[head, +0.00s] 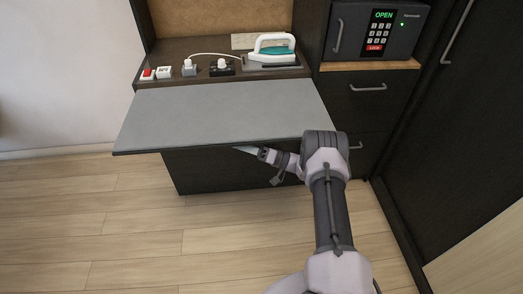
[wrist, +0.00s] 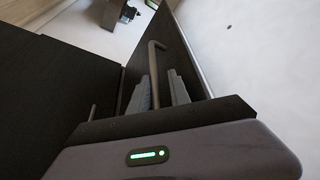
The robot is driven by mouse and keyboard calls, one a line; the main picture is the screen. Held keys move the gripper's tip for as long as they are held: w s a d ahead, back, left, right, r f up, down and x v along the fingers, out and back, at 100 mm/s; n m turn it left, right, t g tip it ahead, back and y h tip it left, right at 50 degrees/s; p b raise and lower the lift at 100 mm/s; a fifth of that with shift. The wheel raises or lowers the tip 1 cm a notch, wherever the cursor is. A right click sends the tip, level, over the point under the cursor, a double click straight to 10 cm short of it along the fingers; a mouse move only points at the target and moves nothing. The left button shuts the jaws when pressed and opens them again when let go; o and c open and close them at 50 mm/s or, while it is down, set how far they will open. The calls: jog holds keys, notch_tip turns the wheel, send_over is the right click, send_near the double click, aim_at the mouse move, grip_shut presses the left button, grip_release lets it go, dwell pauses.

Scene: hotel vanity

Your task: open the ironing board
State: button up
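The ironing board (head: 225,113) is a flat grey panel pulled well out of the dark cabinet, level over the floor. Its dark front edge faces me. My gripper (head: 240,149) is at that front edge, right of its middle, and is partly hidden by my wrist. In the wrist view, my gripper (wrist: 162,92) has its two grey fingers apart. A grey bar handle (wrist: 154,62) on the dark front panel (wrist: 181,58) runs between the fingers, nearer the left one. I cannot tell whether a finger touches it.
A white and teal iron (head: 272,48) rests on the shelf behind the board, beside several plugs and switches. Drawers (head: 365,105) and a safe (head: 375,32) stand at the right, next to a tall dark wardrobe (head: 460,110). The wooden floor (head: 120,225) at the left is clear.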

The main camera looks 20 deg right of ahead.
jog(key=p+v, duration=0.1)
jog(key=v, duration=1.4)
jog(key=shift+p, duration=0.35)
jog(key=shift+s+a, duration=0.1)
